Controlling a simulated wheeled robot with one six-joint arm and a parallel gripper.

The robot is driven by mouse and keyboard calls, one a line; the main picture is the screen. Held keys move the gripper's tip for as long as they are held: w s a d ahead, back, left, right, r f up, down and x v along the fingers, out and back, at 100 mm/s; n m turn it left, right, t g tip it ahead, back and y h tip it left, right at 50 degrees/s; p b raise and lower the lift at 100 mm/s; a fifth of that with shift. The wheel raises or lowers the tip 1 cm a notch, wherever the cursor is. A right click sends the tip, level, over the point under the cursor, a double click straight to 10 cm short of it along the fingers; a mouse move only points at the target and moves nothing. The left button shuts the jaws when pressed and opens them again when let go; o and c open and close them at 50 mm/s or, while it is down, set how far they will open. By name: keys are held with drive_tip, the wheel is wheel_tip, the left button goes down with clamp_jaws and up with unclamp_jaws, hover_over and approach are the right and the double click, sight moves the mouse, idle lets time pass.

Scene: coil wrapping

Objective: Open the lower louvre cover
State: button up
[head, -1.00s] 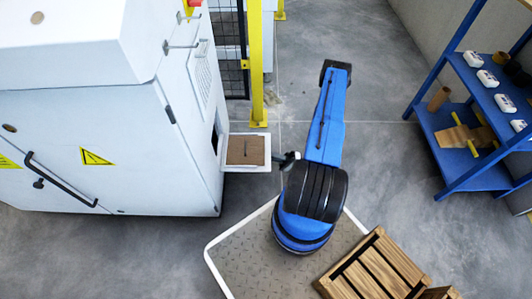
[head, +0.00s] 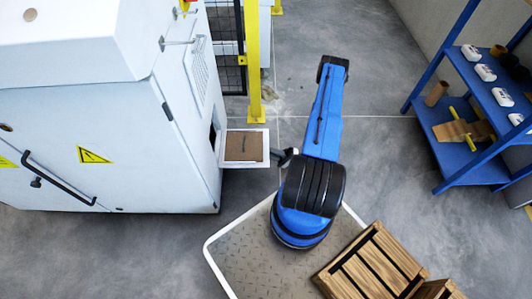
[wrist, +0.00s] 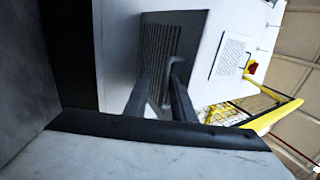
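A yellow post (head: 254,70) and mesh fence stand behind. A wooden crate (head: 372,265) is at the lower right and a blue shelf (head: 470,165) at the right. Floor between arm and shelf is clear.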

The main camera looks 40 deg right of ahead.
drive_tip(key=shift+d, duration=0.1)
drive_tip(key=s+d+f, duration=0.1)
drive_tip(key=s+d, duration=0.7)
drive_tip(key=d, duration=0.3)
drive_tip(key=shift+s+d+f, duration=0.2)
drive_tip(key=shift+s+d, duration=0.1)
drive_tip(key=shift+s, duration=0.05)
idle(0.4)
